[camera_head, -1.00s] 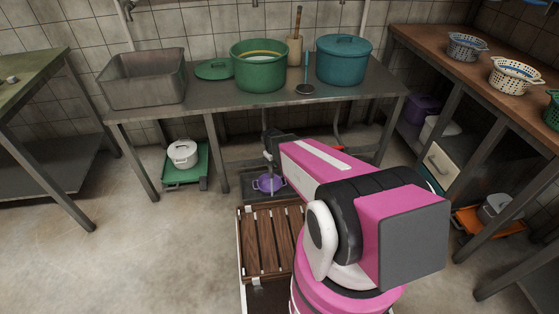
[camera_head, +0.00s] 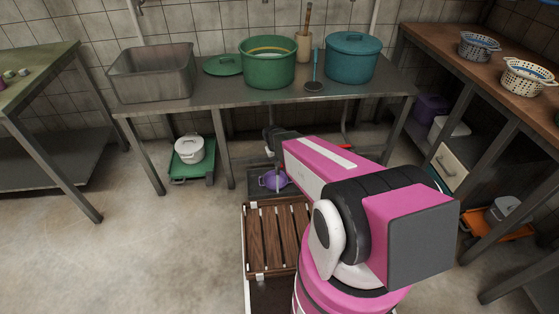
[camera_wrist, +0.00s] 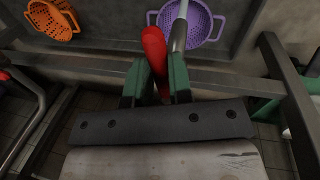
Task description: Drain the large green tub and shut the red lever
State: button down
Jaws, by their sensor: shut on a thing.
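The large green tub (camera_head: 267,72) stands on the metal table, between a green lid and a teal tub; a pale ring shows inside it. In the wrist view the red lever (camera_wrist: 155,48) lies between the two green fingers of my gripper (camera_wrist: 158,84), which are shut on it. A metal pipe (camera_wrist: 179,36) runs right beside the lever. Behind it is a purple colander (camera_wrist: 198,18), which also shows low under the table in the head view (camera_head: 273,180). My arm hides much of the area under the table there. Whether liquid flows cannot be told.
A teal lidded tub (camera_head: 352,60), a green lid (camera_head: 223,65) and a metal basin (camera_head: 150,75) share the table. An orange colander (camera_wrist: 53,20) and another red part (camera_wrist: 4,76) are left in the wrist view. A slatted wooden platform (camera_head: 272,240) lies before the table. Open floor is left.

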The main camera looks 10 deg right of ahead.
jog(key=c, duration=1)
grip_release()
jog(key=shift+c, duration=0.2)
notch_tip(320, 180, up, 11)
jog(key=a, duration=0.2)
jog(key=shift+s+f, duration=0.15)
jog(key=shift+f, duration=0.05)
jog(key=s+d+r+m+y, duration=0.1)
jog(key=s+d+r+y, duration=0.1)
jog(key=s+d+r, duration=0.6)
jog(key=s+r, duration=0.3)
jog(key=s, duration=0.3)
jog(key=shift+m, duration=0.4)
